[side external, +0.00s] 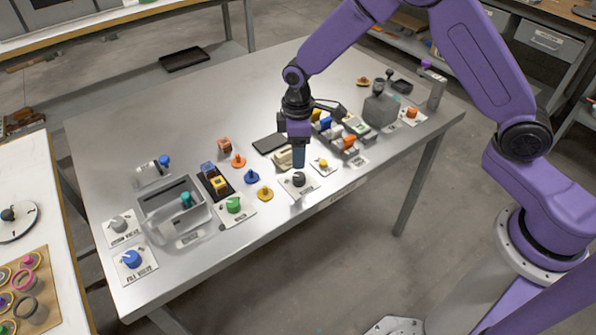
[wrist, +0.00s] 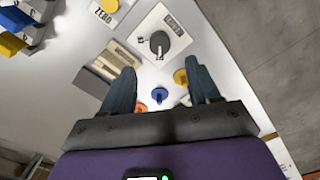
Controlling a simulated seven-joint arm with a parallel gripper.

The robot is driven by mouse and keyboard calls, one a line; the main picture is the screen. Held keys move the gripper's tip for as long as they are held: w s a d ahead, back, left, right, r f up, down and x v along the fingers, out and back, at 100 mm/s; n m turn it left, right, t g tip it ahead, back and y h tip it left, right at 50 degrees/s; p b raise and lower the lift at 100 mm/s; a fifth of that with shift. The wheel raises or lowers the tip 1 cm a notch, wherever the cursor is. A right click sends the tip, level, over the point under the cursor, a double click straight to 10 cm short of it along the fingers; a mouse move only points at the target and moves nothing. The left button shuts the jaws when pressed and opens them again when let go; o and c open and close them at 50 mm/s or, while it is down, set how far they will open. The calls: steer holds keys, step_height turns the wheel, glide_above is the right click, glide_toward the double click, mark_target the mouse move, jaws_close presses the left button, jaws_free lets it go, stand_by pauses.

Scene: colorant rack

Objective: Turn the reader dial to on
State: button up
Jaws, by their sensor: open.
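A dark grey dial (side external: 299,179) sits on a white labelled plate near the front edge of the steel table. I take it for the reader dial; its label is too small to read. In the wrist view the dial (wrist: 159,43) shows beyond my fingertips, with a pointer-like handle across it. My gripper (side external: 299,160) points down just above and behind the dial, apart from it.
A beige device (side external: 283,158) stands close behind the dial. A yellow button (side external: 322,163) on a plate is to its right. The table's front edge is near.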

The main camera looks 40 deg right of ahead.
mark_target(298, 176)
step_height(298, 176, down, 8)
stand_by(0.4)
steer(key=c, duration=1)
